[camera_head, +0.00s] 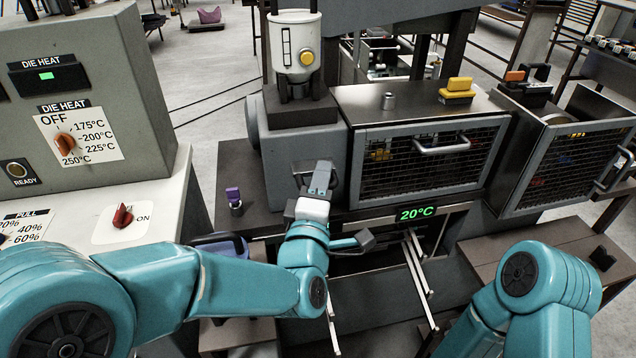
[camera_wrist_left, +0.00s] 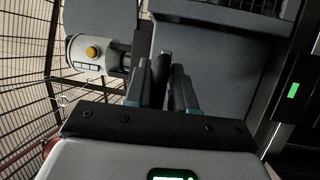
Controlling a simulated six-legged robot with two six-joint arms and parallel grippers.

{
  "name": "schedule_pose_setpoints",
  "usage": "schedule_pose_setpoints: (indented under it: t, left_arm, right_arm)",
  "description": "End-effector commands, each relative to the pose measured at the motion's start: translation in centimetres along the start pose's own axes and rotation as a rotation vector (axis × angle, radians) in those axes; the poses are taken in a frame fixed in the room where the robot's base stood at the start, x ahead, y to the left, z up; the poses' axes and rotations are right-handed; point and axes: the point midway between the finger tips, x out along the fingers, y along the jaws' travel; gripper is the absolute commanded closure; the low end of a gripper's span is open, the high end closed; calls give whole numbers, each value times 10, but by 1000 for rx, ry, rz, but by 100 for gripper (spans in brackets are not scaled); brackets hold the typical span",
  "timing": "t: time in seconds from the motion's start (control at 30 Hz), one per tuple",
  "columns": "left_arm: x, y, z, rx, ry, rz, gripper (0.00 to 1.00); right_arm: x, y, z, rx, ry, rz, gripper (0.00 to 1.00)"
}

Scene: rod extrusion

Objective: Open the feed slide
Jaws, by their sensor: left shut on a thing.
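A cream hopper (camera_head: 296,45) with a yellow button (camera_head: 307,58) stands on a dark block (camera_head: 299,107) of the extruder. It also shows tilted in the left wrist view (camera_wrist_left: 88,55). No part is labelled as the feed slide. My left gripper (camera_head: 321,178) is at the machine's front, below the hopper block. In the left wrist view its two fingers (camera_wrist_left: 168,90) are shut on a dark handle (camera_wrist_left: 162,66), which the fingers mostly hide. My right arm shows at the lower right, and its gripper is out of view.
A mesh-fronted guard (camera_head: 428,160) with a bar handle is right of the gripper. A 20°C display (camera_head: 418,213) sits below it. A purple-topped knob (camera_head: 234,197) stands left of the gripper. The DIE HEAT cabinet (camera_head: 85,95) fills the left.

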Motion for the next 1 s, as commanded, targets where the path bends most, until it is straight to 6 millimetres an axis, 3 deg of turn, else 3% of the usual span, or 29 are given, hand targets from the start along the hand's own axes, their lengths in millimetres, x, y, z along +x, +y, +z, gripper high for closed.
schedule_pose_setpoints:
  t: [0.33, 0.37, 0.4, 1.0]
  left_arm:
    - [-3, 9, 2, 2, 0, 18, 100]
    - [-3, 9, 2, 2, -1, 19, 73]
    - [-3, 9, 2, 2, -1, 19, 60]
    - [-3, 2, 1, 1, -1, 6, 60]
  right_arm:
    - [2, 1, 0, 0, 1, 0, 60]
    - [2, 1, 0, 0, 1, 0, 60]
    - [2, 1, 0, 0, 1, 0, 60]
    - [5, 2, 0, 0, 1, 0, 60]
